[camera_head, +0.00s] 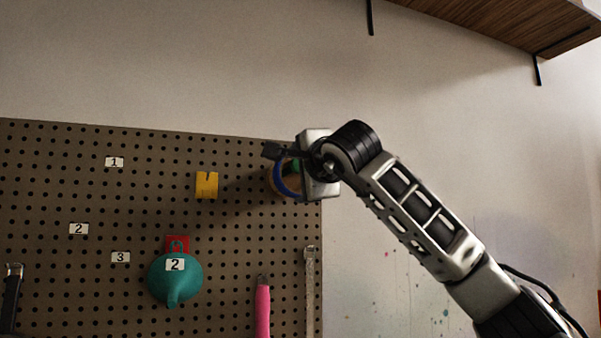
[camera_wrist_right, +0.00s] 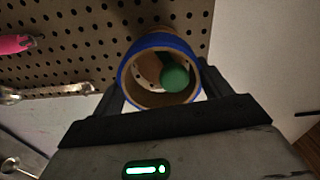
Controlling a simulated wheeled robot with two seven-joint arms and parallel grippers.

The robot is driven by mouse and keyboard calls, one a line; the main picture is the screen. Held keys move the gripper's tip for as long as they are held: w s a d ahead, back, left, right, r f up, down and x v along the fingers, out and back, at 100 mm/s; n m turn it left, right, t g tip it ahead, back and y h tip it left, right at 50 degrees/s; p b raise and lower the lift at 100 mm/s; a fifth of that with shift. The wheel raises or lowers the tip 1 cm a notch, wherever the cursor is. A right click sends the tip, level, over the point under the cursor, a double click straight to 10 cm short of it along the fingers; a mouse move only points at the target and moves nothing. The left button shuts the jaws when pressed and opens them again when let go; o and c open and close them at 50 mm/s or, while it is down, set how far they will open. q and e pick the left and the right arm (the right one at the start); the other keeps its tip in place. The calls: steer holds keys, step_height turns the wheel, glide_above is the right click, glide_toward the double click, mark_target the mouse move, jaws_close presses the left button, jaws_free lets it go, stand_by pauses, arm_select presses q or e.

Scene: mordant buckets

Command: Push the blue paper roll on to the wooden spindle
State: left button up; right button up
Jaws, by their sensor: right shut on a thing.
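The blue paper roll (camera_head: 279,180) is at the upper right edge of the pegboard, partly hidden by my right gripper (camera_head: 288,164). In the right wrist view the roll (camera_wrist_right: 152,42) is a short blue tube with a tan cardboard inner wall, seen end-on. My right gripper is shut on it, one finger on each side. A round green knob (camera_wrist_right: 175,77) shows inside the roll's opening, right of centre; it also shows in the head view (camera_head: 295,165). A tan wooden part (camera_wrist_right: 155,29) shows behind the roll. How far the roll is over the spindle is unclear. My left gripper is out of view.
The pegboard (camera_head: 60,180) holds a yellow holder (camera_head: 207,185), a green funnel (camera_head: 175,282) on a red mount, a pink-handled tool (camera_head: 263,308) and a metal tool (camera_head: 309,285). Bare wall lies to the right. A wooden shelf (camera_head: 510,22) hangs at upper right.

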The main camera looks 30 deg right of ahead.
mark_target(294, 175)
steer(key=shift+p+x, duration=1.15)
steer(key=shift+x, duration=0.55)
steer(key=shift+w+d, duration=0.1)
steer(key=shift+w, duration=0.25)
steer(key=shift+p+x, duration=0.5)
steer(key=shift+x, duration=0.35)
steer(key=o, duration=1)
steer(key=shift+o, duration=0.2)
